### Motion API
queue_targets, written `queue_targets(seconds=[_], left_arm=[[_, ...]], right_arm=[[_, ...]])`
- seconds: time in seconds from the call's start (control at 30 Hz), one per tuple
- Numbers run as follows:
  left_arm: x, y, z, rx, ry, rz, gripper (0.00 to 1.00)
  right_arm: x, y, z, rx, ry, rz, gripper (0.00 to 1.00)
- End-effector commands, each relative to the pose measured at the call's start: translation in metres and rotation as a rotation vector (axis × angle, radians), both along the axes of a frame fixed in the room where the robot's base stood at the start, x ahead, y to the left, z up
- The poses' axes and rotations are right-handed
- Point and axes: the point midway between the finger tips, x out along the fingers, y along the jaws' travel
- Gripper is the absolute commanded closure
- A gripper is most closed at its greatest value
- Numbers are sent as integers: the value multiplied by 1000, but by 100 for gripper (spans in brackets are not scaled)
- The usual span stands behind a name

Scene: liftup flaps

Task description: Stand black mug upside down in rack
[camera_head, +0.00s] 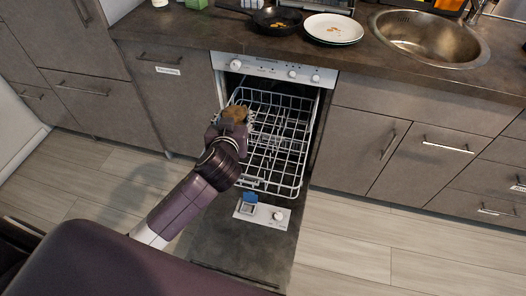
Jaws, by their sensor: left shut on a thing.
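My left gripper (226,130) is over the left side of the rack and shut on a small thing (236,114). Its visible part looks brown and rounded. It is too small and covered to tell for certain that it is the black mug, or which way up it is. The white wire rack (275,150) is pulled out of the open dishwasher. Its visible part looks empty; my gripper and arm hide part of its left side. I cannot tell whether the held thing touches the rack. My right gripper is not in view.
The dishwasher door (235,245) lies open under the rack. On the counter behind are a black pan (272,20), a white plate (333,29) with food bits and a steel sink (430,38). Closed cabinets stand on both sides. The floor right of the door is clear.

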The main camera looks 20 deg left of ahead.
Motion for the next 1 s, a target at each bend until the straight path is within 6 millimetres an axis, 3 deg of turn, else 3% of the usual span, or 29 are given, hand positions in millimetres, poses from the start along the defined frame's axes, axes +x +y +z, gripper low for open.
queue_targets(seconds=[0.03, 0.23, 0.4, 0.67, 0.77, 1.0], left_arm=[[10, 8, -15, 5, -9, -25, 83], [41, 31, -26, 7, -9, -129, 83], [58, 45, -19, 6, -9, -197, 83], [67, 54, -10, 0, -3, -246, 83], [67, 54, -18, -1, 1, -248, 83], [67, 54, -63, -2, 3, -249, 83]], right_arm=[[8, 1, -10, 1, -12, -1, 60], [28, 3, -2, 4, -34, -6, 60], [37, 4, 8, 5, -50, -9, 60], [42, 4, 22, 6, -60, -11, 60], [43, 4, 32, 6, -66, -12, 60], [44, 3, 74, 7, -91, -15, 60]])
